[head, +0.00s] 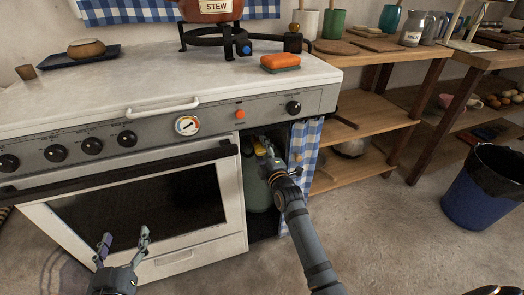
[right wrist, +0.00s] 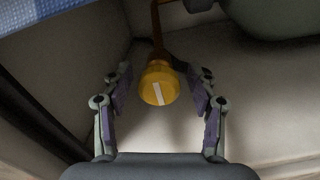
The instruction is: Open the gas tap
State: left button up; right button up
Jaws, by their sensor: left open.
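The gas tap is a round yellow knob (right wrist: 159,83) with a white stripe across its face, running nearly upright in the right wrist view. In the head view a bit of yellow shows in the open compartment right of the oven, above the green gas bottle (head: 258,192). My right gripper (right wrist: 163,86) is open, with one finger on each side of the knob and a gap to both. In the head view my right arm partly hides the knob and bottle. My left gripper (head: 124,243) is open and empty in front of the oven door.
A blue checked curtain (head: 304,145) hangs at the compartment's right side. The oven door (head: 140,205) and its dark handle (head: 120,169) lie left of it. Wooden shelves (head: 365,125) and a blue bin (head: 480,195) stand to the right. The floor in front is clear.

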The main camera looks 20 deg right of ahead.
jog(key=shift+s, duration=0.35)
jog(key=s, duration=1.1)
jog(key=shift+s+d, duration=0.15)
jog(key=shift+d, duration=0.05)
